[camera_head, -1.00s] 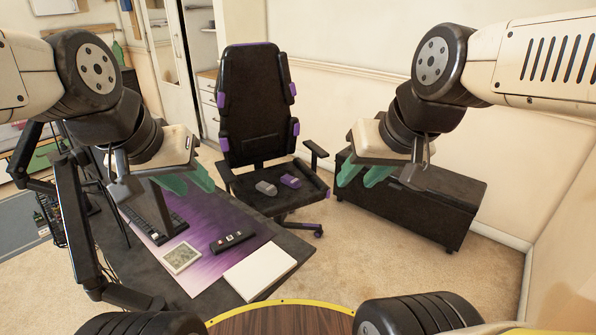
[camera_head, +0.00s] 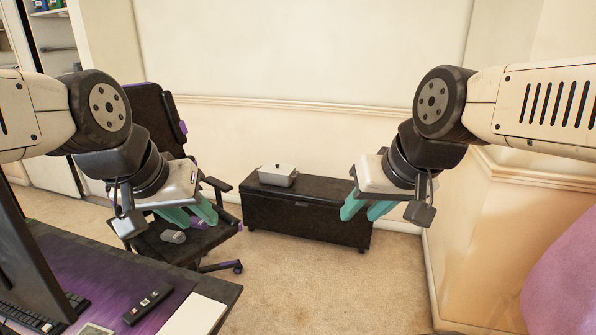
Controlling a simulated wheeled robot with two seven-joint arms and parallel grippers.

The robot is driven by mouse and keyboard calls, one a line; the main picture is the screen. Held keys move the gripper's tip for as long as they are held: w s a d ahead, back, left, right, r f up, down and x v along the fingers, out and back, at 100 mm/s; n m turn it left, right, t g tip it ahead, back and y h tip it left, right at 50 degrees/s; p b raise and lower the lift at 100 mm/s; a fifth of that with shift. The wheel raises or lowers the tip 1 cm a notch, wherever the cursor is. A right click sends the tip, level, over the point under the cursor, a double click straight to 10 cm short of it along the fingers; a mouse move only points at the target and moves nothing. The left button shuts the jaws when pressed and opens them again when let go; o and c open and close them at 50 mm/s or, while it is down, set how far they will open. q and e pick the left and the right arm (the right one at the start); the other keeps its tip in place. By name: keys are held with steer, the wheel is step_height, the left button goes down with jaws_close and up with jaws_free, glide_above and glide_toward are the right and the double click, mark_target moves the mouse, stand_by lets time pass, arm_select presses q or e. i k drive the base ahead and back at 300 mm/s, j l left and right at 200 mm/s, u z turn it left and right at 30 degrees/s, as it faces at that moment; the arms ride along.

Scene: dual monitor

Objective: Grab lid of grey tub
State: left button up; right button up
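A small light grey tub (camera_head: 277,177) stands on the left part of a low black bench against the wall. Its top looks covered by a lid with a small dark handle, but it is too small to be sure. My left gripper (camera_head: 190,216) has its teal fingers apart and empty, in front of the office chair, left of the tub in the picture. My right gripper (camera_head: 365,209) also has its fingers apart and empty, in front of the bench's right end. Both grippers are well short of the tub.
The black bench (camera_head: 310,212) has a bare top right of the tub. A black and purple chair (camera_head: 200,238) holding a grey object (camera_head: 173,236) stands left of it. A desk (camera_head: 215,288) fills the lower left. Carpet (camera_head: 330,290) is clear ahead.

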mark_target(285, 169)
steer(key=i+l, duration=0.45)
steer(key=l, duration=0.15)
steer(key=i+l+z, duration=0.1)
steer(key=i+l, duration=0.3)
steer(key=l, duration=0.25)
steer(key=i+u, duration=0.2)
steer(key=i, duration=0.35)
steer(key=i+u, duration=0.15)
steer(key=i, duration=0.35)
steer(key=i+l+u, duration=0.2)
steer(key=i, duration=0.35)
steer(key=i+l+u, duration=0.15)
steer(key=i, duration=0.35)
steer(key=i+l+u, duration=0.2)
steer(key=i, duration=0.25)
steer(key=i+u, duration=0.25)
steer(key=i, duration=0.2)
steer(key=l, duration=0.05)
